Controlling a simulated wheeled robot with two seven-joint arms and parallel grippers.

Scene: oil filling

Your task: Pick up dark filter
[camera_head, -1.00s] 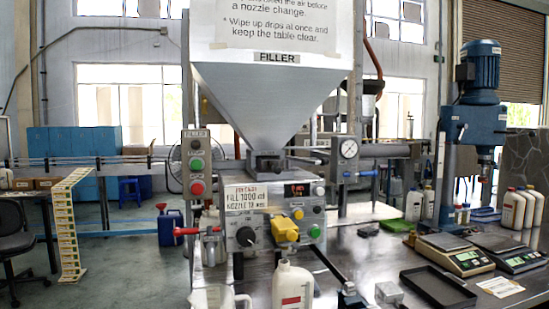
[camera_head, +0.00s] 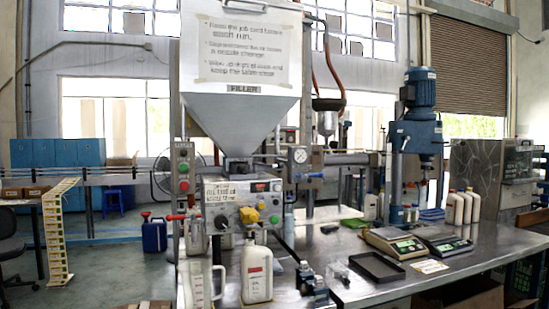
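I cannot make out for certain which thing is the dark filter. A small dark object (camera_head: 330,229) lies on the metal table behind the front edge, too small to identify. A clear bowl with a dark top (camera_head: 327,106) hangs beside the hopper under a red-brown hose. Small dark and blue fittings (camera_head: 308,280) stand at the table's front. Neither of my grippers is in view.
The filler (camera_head: 237,195) stands at centre left, with a white bottle (camera_head: 257,272) and a clear jug (camera_head: 199,285) before it. Two scales (camera_head: 393,243), a black tray (camera_head: 377,267), several bottles and a blue press (camera_head: 418,132) stand right. The table's (camera_head: 440,282) front right is mostly clear.

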